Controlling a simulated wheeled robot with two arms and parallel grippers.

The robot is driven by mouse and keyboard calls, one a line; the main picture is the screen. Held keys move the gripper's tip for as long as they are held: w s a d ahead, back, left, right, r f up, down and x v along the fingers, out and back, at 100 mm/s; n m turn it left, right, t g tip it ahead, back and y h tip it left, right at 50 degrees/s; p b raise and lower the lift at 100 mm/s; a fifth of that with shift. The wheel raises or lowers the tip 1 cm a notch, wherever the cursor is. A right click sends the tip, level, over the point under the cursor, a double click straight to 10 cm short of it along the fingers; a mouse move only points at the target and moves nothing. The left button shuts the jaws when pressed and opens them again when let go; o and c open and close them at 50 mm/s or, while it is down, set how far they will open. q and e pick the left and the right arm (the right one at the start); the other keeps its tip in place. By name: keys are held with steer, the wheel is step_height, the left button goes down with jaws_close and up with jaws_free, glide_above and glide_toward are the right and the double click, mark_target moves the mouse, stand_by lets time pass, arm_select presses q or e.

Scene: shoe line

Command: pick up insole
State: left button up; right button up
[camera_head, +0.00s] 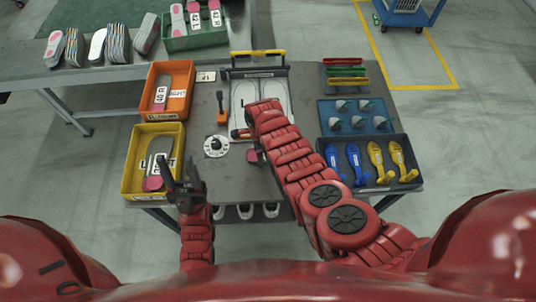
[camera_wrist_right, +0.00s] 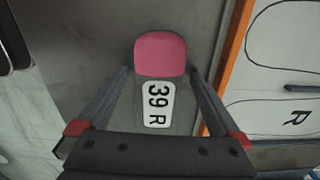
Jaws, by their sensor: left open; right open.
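My right gripper (camera_head: 246,140) is partly hidden by its own arm in the head view, near the front-left corner of the sole fixture. In the right wrist view it is open (camera_wrist_right: 160,92), its two fingers on either side of an insole with a pink end (camera_wrist_right: 160,55) and a white label reading 39 R. A pink patch of an insole (camera_head: 252,156) shows beside that gripper in the head view. My left gripper (camera_head: 180,178) is open at the right side of the yellow bin (camera_head: 127,181), which holds insoles with pink ends.
An orange bin (camera_head: 188,85) with insoles stands behind the yellow one. The fixture (camera_head: 286,72) has two sole outlines. A dial (camera_head: 216,146) and an orange-handled tool (camera_head: 221,112) sit left of it. A black tray (camera_head: 371,189) with blue and yellow lasts and a blue tray (camera_head: 325,106) stand right.

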steer(key=shift+c, duration=0.2)
steer(key=c, duration=1.2)
